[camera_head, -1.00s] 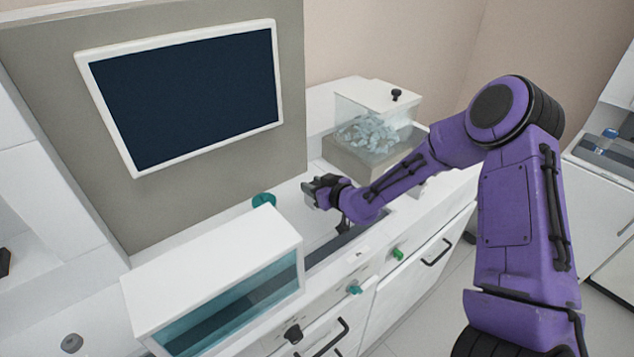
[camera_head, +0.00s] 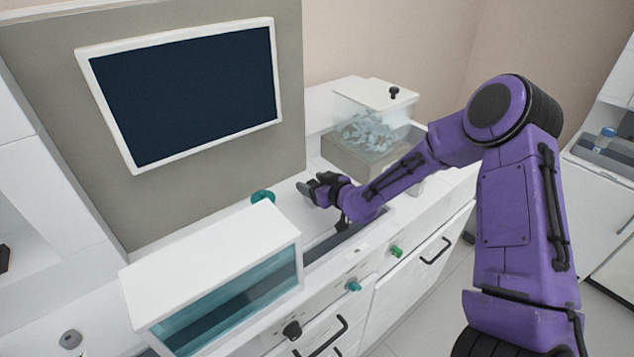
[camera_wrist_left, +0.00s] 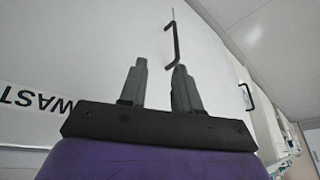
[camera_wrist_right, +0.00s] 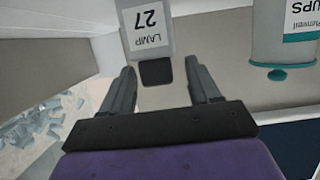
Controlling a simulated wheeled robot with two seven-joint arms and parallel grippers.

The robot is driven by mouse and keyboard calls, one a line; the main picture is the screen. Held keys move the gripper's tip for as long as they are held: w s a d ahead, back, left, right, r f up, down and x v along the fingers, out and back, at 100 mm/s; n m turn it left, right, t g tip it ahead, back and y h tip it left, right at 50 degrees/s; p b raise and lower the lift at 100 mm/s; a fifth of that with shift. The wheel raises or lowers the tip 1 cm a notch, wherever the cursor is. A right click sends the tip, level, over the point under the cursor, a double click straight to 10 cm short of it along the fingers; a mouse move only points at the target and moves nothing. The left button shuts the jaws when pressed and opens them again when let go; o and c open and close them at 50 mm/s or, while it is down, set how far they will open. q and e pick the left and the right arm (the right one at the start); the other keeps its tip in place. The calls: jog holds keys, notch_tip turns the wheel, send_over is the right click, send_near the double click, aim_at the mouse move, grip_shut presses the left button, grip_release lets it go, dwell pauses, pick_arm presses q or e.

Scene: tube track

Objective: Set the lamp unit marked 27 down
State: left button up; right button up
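The lamp unit marked 27 (camera_wrist_right: 154,33) is white with a dark end, and its label reads upside down in the right wrist view. My right gripper (camera_wrist_right: 159,66) is open, with one finger on each side of the dark end and visible gaps between. In the head view the right gripper (camera_head: 317,188) is low over the white counter, in front of the screen panel; I cannot make out the lamp unit there. My left gripper (camera_wrist_left: 160,66) is open and empty, facing a white surface.
A white-topped case with a teal window (camera_head: 228,300) stands left of the right gripper. A clear bin of pale pieces (camera_head: 368,130) stands behind its forearm. A container lettered "UPS" (camera_wrist_right: 284,35) shows beside the lamp unit. Knobs and drawer handles line the counter front.

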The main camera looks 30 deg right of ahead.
jog(key=shift+s+a+f, duration=0.1)
jog(key=shift+s+f, duration=0.25)
jog(key=shift+f, duration=0.25)
jog(key=shift+w+r+p, duration=0.15)
jog(key=shift+r+p, duration=0.4)
jog(key=shift+p, duration=0.2)
jog(key=b+v, duration=0.1)
jog(key=v, duration=1)
jog(key=shift+r, duration=0.3)
